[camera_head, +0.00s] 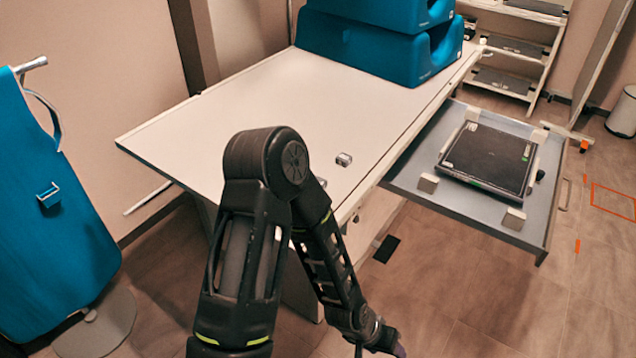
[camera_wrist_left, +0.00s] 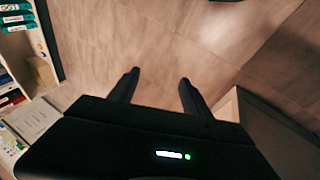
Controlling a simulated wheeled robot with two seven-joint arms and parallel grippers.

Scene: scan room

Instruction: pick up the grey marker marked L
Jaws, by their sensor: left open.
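A small grey metallic block (camera_head: 343,159) lies on the white table top (camera_head: 260,120) near its right front part. It may be the marker, but no letter L can be read on it. My left arm rises in the middle of the head view and bends down past the table's front edge. My left gripper is at the bottom edge of the head view, mostly cut off. In the left wrist view its two fingers (camera_wrist_left: 158,90) are apart with nothing between them, over bare floor. My right gripper is not in view.
A pulled-out drawer (camera_head: 455,205) at the right holds a black flat panel (camera_head: 488,158) and small pale blocks. Blue foam blocks (camera_head: 385,50) stand at the table's back. A blue apron (camera_head: 50,215) hangs at the left. Much of the table top is clear.

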